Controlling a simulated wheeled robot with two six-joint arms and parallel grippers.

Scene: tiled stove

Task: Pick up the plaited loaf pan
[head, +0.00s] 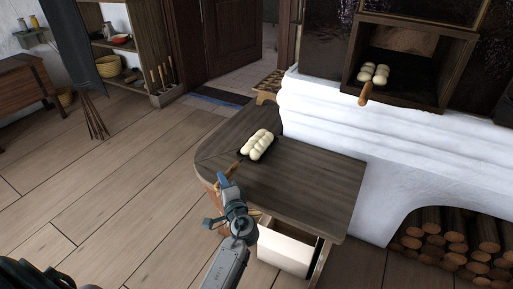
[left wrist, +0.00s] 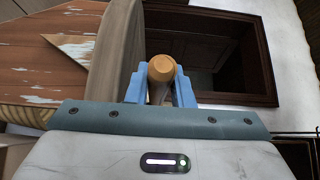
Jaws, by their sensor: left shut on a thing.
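The plaited loaf pan (head: 257,145) is on the dark wooden bench top, with a pale, lumpy plaited loaf covering most of it. Its short wooden handle points to the front left, toward my left gripper (head: 228,179). In the left wrist view the round end of the wooden handle (left wrist: 161,68) sits between the blue fingers of my left gripper (left wrist: 160,88), which is shut on it. The loaf is hidden in that view. I cannot tell whether the pan touches the bench. My right gripper is not in view.
The bench top (head: 310,185) is bare right of the pan. A white drawer (head: 285,248) stands open below it. An open stove chamber (head: 410,90) at the upper right holds another pan of pale dough with a wooden handle (head: 366,94). Stacked logs (head: 450,240) fill the lower niche.

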